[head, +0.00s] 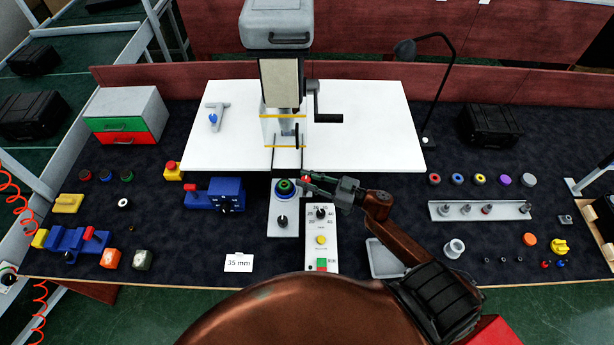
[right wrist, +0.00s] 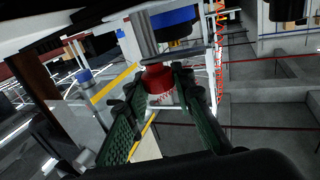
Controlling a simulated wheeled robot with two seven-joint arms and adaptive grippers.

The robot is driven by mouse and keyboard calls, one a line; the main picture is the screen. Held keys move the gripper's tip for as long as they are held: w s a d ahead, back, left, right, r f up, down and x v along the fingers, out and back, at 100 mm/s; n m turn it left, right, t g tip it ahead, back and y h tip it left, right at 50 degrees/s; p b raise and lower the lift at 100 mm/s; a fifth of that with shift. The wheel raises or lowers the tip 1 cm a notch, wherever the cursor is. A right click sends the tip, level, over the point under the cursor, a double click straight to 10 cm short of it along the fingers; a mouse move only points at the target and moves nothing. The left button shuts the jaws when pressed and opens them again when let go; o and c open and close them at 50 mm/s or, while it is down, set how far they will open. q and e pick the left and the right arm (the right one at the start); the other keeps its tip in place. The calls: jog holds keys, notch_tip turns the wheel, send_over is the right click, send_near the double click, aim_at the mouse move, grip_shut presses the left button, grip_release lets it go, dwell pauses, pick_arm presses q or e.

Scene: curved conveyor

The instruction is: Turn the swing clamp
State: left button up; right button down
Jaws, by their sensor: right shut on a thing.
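My right gripper (head: 308,180) reaches in from the lower right to the front edge of the white board. Its green fingers (right wrist: 158,100) are shut on a red end piece, which I take to be part of the swing clamp (right wrist: 157,78). In the head view a bit of this red (head: 306,177) shows at the fingertips, beside the thin dark post below the press. In the right wrist view a grey cylinder stands directly above the red piece. The rest of the clamp is mostly hidden by the fingers. My left gripper is in neither view.
A green knob with a blue ring (head: 285,187) stands close left of the fingertips. A control panel (head: 320,252) lies just below them. The press (head: 280,85) with a side crank (head: 326,117) rises behind. The white board (head: 378,135) is clear at right.

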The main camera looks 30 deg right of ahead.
jog(key=m+h+p, duration=0.1)
jog(key=m+t+h+p, duration=0.1)
jog(key=t+h+p, duration=0.1)
jog(key=shift+s+a+r+m, duration=0.1)
jog(key=shift+r+m, duration=0.15)
jog(key=shift+m, duration=0.15)
jog(key=m+t+h+p, duration=0.1)
jog(key=h, duration=0.1)
jog(key=shift+f+m+h, duration=0.15)
jog(key=shift+m+h, duration=0.15)
jog(key=shift+h, duration=0.1)
jog(key=shift+f+m+h+p, duration=0.1)
jog(key=shift+m+h+p, duration=0.4)
jog(key=shift+h, duration=0.6)
jog(key=shift+m+t+h, duration=0.3)
jog(key=shift+m+h, duration=0.7)
jog(key=shift+h, duration=0.7)
jog(key=c, duration=1.6)
grip_release()
